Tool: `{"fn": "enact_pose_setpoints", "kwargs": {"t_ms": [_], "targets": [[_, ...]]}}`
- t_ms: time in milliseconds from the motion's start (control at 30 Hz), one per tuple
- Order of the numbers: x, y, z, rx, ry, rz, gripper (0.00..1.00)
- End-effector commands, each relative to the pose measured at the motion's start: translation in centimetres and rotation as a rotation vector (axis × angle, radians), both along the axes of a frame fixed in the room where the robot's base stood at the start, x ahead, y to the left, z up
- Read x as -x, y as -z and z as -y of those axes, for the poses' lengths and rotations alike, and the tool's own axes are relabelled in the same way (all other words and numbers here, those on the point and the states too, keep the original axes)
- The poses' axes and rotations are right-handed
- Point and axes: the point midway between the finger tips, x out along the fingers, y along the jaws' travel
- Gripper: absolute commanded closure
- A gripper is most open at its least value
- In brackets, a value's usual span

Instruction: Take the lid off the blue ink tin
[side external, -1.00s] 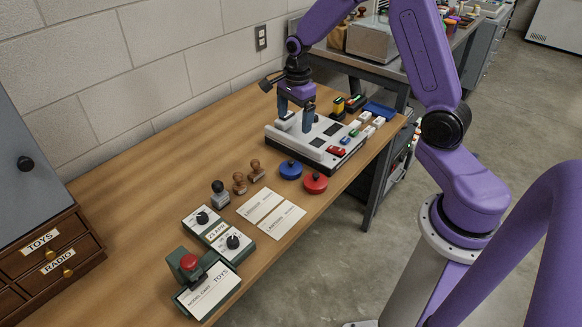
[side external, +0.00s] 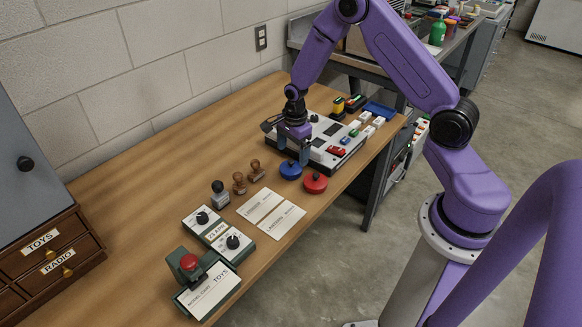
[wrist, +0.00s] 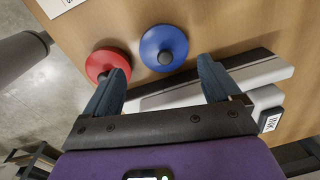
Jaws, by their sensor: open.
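The blue ink tin (side external: 290,170) is a low round tin with a dark knob on its lid, and the lid is on. It stands on the wooden table beside the red tin. In the wrist view the blue tin (wrist: 164,47) lies just ahead of the gap between my fingers. My gripper (side external: 293,160) is open and empty, fingers pointing down, close by the blue tin on its tray side. The wrist view shows its two fingers (wrist: 162,75) spread wide. Whether a finger touches the tin cannot be told.
The red tin (side external: 315,183) stands close beside the blue one, near my left finger in the wrist view. A white and black tray (side external: 335,158) lies behind the gripper. Stamps (side external: 239,183) and paper cards (side external: 262,205) lie nearer the camera.

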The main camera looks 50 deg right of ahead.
Motion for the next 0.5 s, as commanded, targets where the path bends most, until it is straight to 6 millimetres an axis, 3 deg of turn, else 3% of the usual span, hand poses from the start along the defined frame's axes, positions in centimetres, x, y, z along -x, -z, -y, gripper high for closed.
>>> {"fn": "enact_pose_setpoints", "kwargs": {"t_ms": [500], "targets": [[-0.5, 4.9, 0.3, 0.0, -0.001, 0.0, 0.1]]}}
